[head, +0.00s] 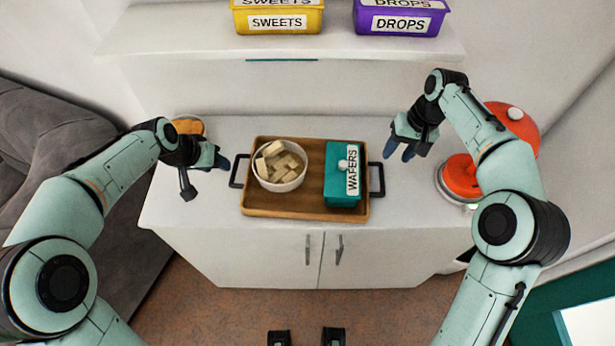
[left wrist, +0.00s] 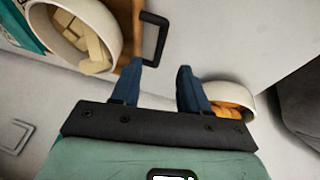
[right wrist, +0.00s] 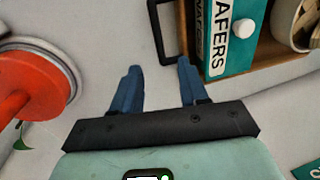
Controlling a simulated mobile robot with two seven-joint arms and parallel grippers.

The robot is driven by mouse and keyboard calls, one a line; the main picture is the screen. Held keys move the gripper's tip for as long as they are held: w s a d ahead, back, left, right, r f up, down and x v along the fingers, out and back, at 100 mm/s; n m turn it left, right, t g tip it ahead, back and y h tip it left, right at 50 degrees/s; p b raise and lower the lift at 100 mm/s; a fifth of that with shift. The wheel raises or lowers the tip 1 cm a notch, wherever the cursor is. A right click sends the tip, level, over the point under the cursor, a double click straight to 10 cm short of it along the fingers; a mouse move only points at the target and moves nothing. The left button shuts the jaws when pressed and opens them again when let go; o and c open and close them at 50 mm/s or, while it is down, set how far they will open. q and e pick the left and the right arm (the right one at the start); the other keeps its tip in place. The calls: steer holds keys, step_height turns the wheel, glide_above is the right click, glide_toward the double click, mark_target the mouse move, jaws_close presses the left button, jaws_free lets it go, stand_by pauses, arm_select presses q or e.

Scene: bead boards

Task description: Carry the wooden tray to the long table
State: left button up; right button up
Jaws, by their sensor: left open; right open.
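The wooden tray (head: 305,211) sits on the white cabinet top, with a black handle at each end. On it stand a white bowl (head: 280,185) of pale blocks and a teal box labelled WAFERS (head: 342,190). My left gripper (head: 222,163) is open and empty, just left of the tray's left handle (head: 238,171). In the left wrist view, that handle (left wrist: 155,38) lies just beyond the fingers. My right gripper (head: 398,153) is open and empty, above and right of the right handle (head: 377,179). In the right wrist view, that handle (right wrist: 160,30) lies ahead of the fingers.
A bowl with orange contents (head: 189,126) is behind my left gripper. An orange-red appliance (head: 462,178) stands at the cabinet's right end. A yellow SWEETS bin (head: 278,22) and a purple DROPS bin (head: 400,24) sit on the shelf behind. A grey sofa (head: 60,150) is left.

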mark_target(233, 173)
arm_select(q)
steer(key=x, duration=0.9)
steer(key=shift+w+d+f, duration=0.1)
steer(key=shift+f, duration=0.15)
arm_select(e)
steer(key=f, duration=0.3)
steer(key=a+f, duration=0.1)
steer(key=f, duration=0.5)
steer(key=shift+w+a+f, duration=0.1)
steer(key=shift+a+f, duration=0.1)
steer(key=shift+a, duration=0.2)
arm_select(q)
jaws_close()
arm_select(e)
jaws_close()
arm_select(q)
steer(key=shift+r, duration=0.1)
arm_select(e)
steer(key=shift+r, duration=0.1)
